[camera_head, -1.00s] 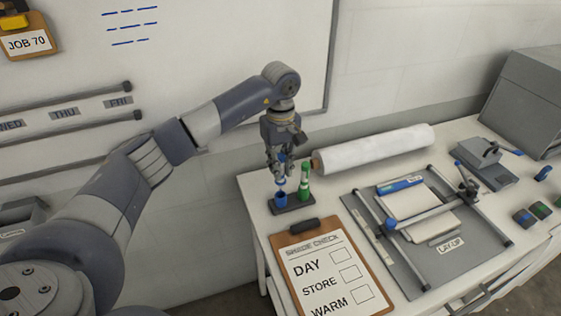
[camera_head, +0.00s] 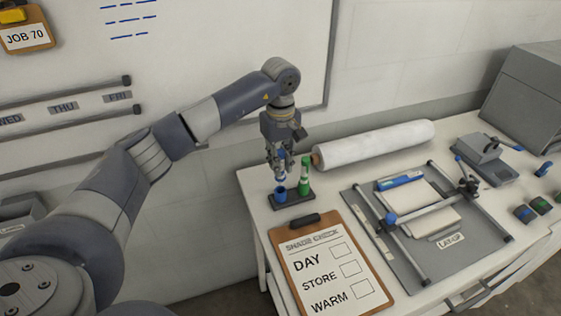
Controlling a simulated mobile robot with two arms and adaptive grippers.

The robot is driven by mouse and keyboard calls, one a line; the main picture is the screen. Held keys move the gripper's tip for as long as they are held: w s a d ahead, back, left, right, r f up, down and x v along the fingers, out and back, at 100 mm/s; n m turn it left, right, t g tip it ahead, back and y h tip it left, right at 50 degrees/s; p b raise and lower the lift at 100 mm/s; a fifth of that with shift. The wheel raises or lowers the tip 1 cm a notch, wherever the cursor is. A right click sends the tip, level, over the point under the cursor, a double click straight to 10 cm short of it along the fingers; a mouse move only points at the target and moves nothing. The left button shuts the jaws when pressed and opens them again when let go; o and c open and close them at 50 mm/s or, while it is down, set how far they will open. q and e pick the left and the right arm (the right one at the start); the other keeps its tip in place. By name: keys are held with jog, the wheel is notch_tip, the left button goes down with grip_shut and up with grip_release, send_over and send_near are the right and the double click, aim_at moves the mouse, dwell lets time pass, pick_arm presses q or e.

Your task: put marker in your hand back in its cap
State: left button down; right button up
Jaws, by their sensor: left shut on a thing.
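My left gripper (camera_head: 281,168) is shut on a marker (camera_head: 281,180), white with blue, held upright above the stand. The blue cap (camera_head: 280,194) stands in a dark stand (camera_head: 291,200) at the table's left end. The marker's lower end is right over the cap's mouth; I cannot tell whether it is inside the cap. A green marker (camera_head: 304,177) stands in the stand just right of the gripper. My right gripper is not in view.
A clipboard (camera_head: 318,250) lies in front of the stand. A white roll (camera_head: 375,146) lies behind and to the right. A grey lay-up board (camera_head: 400,262) with rails fills the middle of the table. The whiteboard wall (camera_head: 220,60) is behind my arm.

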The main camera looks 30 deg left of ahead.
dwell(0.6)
pick_arm(q)
jog(key=shift+f+b, duration=0.45)
jog(key=shift+b, duration=0.05)
jog(key=shift+f+b, duration=1.4)
jog(key=shift+f, duration=0.4)
